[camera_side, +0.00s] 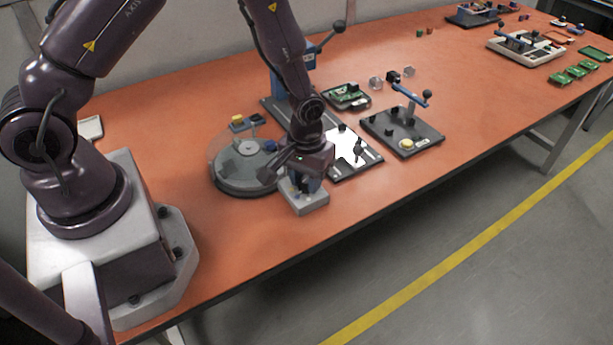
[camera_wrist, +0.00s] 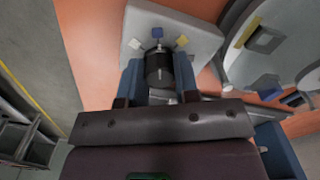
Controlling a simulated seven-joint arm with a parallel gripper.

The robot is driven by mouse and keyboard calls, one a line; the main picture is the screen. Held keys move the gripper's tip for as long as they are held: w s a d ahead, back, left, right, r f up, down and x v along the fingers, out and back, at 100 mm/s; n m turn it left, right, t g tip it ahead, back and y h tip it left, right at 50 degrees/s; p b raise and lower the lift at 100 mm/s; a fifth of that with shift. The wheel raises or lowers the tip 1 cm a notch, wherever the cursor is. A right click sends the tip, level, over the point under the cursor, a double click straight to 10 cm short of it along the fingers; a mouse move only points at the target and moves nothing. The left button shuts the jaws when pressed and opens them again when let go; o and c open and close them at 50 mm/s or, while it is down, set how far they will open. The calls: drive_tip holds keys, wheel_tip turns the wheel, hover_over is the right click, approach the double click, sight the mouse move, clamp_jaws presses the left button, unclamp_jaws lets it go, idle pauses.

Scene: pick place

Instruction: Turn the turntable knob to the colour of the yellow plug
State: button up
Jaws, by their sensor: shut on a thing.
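The knob (camera_wrist: 158,68) is a black cylinder on a light grey box (camera_wrist: 197,40), which also shows in the side view (camera_side: 308,205). White, blue and yellow (camera_wrist: 182,41) marks fan out around the knob's far side. The knob seems to face the blue mark (camera_wrist: 157,32), but its pointer is not clear. My gripper (camera_wrist: 158,76) is shut on the knob, one blue finger on each side. In the side view my gripper (camera_side: 301,183) is low over the box and hides the knob. The round grey turntable (camera_side: 230,185) stands left of the box. The yellow plug cannot be told for sure.
A small holder with yellow and blue parts (camera_side: 246,122) lies behind the turntable. A dark plate with a blue-handled clamp (camera_side: 425,132) and a green board in a tray (camera_side: 347,96) stand to the right. The table's front edge is close to the box.

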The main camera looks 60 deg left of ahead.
sight(306, 178)
drive_tip(key=m, duration=0.4)
drive_tip(key=shift+m, duration=2.1)
drive_tip(key=o, duration=0.9)
wheel_tip(306, 178, up, 13)
drive_tip(key=shift+r, duration=0.1)
